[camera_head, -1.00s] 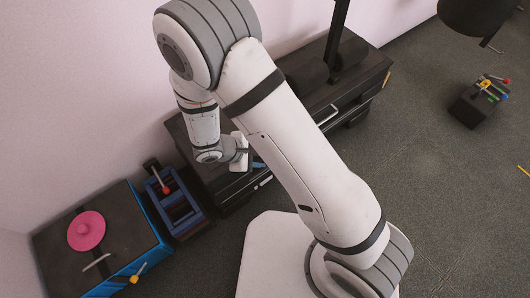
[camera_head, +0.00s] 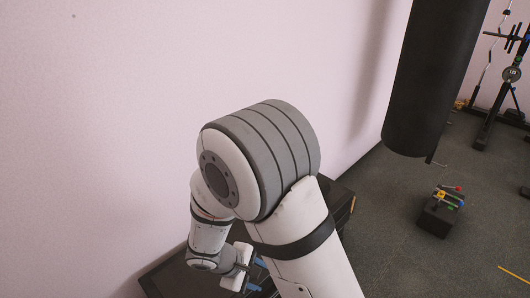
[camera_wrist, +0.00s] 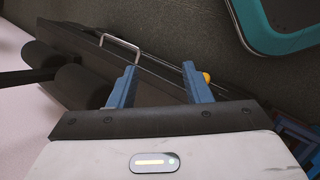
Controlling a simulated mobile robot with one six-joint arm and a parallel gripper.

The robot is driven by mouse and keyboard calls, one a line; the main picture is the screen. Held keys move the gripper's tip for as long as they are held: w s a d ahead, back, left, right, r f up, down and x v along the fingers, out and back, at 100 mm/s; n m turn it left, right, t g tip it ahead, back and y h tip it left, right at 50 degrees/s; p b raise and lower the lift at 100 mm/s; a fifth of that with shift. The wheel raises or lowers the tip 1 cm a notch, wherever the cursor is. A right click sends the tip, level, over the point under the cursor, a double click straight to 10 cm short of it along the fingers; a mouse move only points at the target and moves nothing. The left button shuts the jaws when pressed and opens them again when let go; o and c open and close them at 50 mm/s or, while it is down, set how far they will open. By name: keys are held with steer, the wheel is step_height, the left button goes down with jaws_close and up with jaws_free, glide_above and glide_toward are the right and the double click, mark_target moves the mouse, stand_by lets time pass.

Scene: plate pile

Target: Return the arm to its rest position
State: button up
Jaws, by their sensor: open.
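My gripper (camera_wrist: 160,75) is open and empty in the wrist view, with its two blue fingers apart. In the head view my gripper (camera_head: 259,274) is low in the picture, above the dark low cabinet (camera_head: 165,276). My arm is bent, with its big grey joint in the middle of the view. The wrist view shows a dark cabinet (camera_wrist: 158,72) with a metal handle (camera_wrist: 120,46) beyond the fingers. A small yellow-orange round thing (camera_wrist: 207,77) shows beside the right finger.
A pale wall (camera_head: 150,80) stands close behind my arm. A black hanging bag (camera_head: 435,80) is at upper right. A black box (camera_head: 436,220) with coloured pieces stands on the open grey floor. A teal-rimmed thing (camera_wrist: 245,35) and a blue container (camera_wrist: 297,135) edge the wrist view.

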steer(key=s+d+r+m+y+p, duration=0.2)
steer(key=d+r+m+p, duration=0.2)
steer(key=r, duration=1)
steer(key=s+d+r+m+y+p, duration=0.2)
steer(key=d+r+m+p, duration=0.3)
steer(key=r, duration=0.9)
steer(key=s+d+r+m+y+p, duration=0.2)
steer(key=s+d+r+m+p, duration=0.2)
steer(key=d+r+p, duration=0.4)
steer(key=w+p+v, duration=0.1)
steer(key=p+v, duration=0.1)
steer(key=v, duration=0.4)
steer(key=shift+d+r, duration=0.35)
steer(key=shift+c, duration=0.7)
